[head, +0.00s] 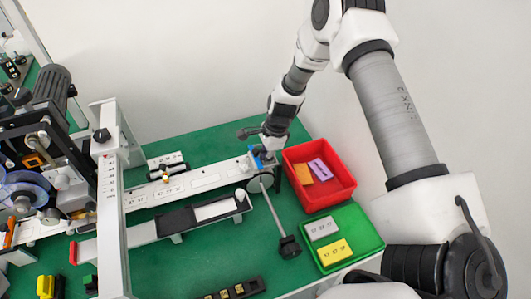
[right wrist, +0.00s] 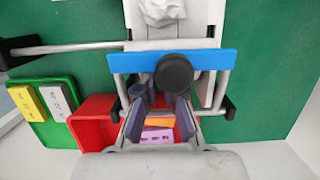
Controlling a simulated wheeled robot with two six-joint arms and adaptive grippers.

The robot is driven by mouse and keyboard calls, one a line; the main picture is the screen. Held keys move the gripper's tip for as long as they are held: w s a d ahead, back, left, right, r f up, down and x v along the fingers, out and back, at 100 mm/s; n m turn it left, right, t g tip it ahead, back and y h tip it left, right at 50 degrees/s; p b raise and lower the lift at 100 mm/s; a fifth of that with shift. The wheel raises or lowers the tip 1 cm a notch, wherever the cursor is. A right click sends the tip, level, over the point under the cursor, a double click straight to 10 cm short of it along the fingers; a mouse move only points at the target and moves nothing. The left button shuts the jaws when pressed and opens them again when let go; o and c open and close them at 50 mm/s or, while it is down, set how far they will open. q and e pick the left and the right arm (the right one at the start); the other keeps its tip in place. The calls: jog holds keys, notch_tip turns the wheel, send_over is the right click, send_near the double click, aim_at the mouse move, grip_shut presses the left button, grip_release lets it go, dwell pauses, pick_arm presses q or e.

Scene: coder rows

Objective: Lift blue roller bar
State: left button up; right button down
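The blue roller bar (head: 254,162) is at the right end of the white rail in the head view, partly hidden by my right gripper (head: 264,140). In the right wrist view the blue bar (right wrist: 212,60) spans the picture above the fingers, with a round black knob (right wrist: 174,72) in front of its middle. My right gripper (right wrist: 160,98) has its dark fingers apart, with the tips close to the bar and knob. I cannot tell whether they touch it. No grip on the bar shows. My left gripper is not in view.
A red bin (head: 341,182) with orange and purple blocks stands right of the bar. A green tray (head: 371,237) with grey and yellow blocks is nearer. A printing machine (head: 45,150) fills the left.

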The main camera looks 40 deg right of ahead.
jog(key=shift+d, duration=0.25)
jog(key=shift+w+f+y+b, duration=0.25)
jog(key=shift+w+y+b, duration=0.1)
jog(key=shift+b, duration=0.35)
jog(key=y+b, duration=0.2)
jog(key=b, duration=0.2)
jog(key=r+t+y+b, duration=0.1)
jog(key=y+b, duration=0.1)
jog(key=b, duration=0.2)
jog(key=shift+d+y, duration=0.1)
jog(key=shift+y, duration=0.25)
jog(key=shift+r+t+y+b, duration=0.3)
jog(key=shift+r+y+b, duration=0.1)
jog(key=shift+y, duration=0.4)
jog(key=shift+r, duration=0.4)
jog(key=shift+s+d+p, duration=0.1)
jog(key=shift+p, duration=0.2)
jog(key=shift+r, duration=0.15)
